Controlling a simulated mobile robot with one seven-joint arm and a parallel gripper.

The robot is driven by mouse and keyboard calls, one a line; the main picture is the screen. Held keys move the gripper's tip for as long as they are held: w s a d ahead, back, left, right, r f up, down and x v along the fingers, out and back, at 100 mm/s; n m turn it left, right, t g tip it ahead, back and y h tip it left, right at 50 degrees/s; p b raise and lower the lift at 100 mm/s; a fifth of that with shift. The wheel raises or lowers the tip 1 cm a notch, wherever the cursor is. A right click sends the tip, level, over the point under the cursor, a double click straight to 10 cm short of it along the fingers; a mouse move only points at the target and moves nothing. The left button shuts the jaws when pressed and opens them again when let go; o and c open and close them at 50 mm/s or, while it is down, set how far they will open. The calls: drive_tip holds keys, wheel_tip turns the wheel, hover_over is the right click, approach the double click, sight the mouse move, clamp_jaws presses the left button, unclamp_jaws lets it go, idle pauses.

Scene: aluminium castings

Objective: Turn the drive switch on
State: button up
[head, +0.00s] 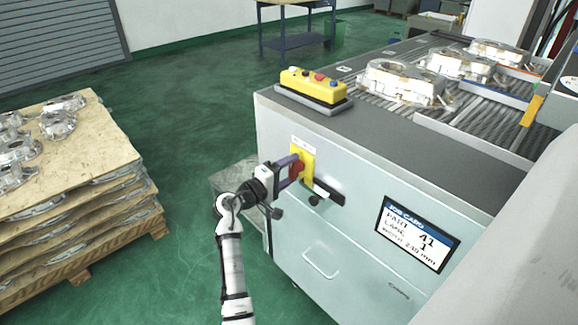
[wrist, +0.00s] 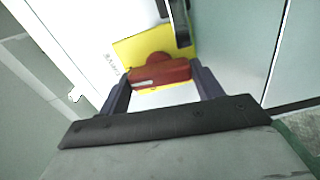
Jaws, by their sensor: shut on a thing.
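The drive switch is a red rotary handle (head: 297,170) on a yellow plate (head: 308,164), fixed to the pale front panel of the machine. In the wrist view the red handle (wrist: 160,73) lies crosswise between the fingers, with the yellow plate (wrist: 128,48) behind it. My gripper (head: 294,170) is at the panel with its fingers on either side of the handle; in the wrist view my gripper (wrist: 161,84) is shut on it. The handle's on and off marks are too small to read.
Right of the switch is a dark bar handle (head: 328,194), close to my gripper. A job card (head: 417,234) is on the same panel. A yellow button box (head: 313,86) and castings (head: 405,82) are on top of the machine. A pallet of castings (head: 70,180) stands left.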

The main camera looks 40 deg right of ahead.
drive_tip(key=shift+n+p, duration=0.3)
drive_tip(key=shift+n, duration=0.4)
drive_tip(key=o, duration=1)
drive_tip(key=shift+a, duration=0.1)
drive_tip(key=a+b, duration=0.1)
drive_tip(key=a, duration=0.3)
drive_tip(key=a+b, duration=0.1)
drive_tip(key=a, duration=0.4)
drive_tip(key=s+a+b, duration=0.1)
drive_tip(key=a, duration=0.3)
drive_tip(key=shift+a+b, duration=0.35)
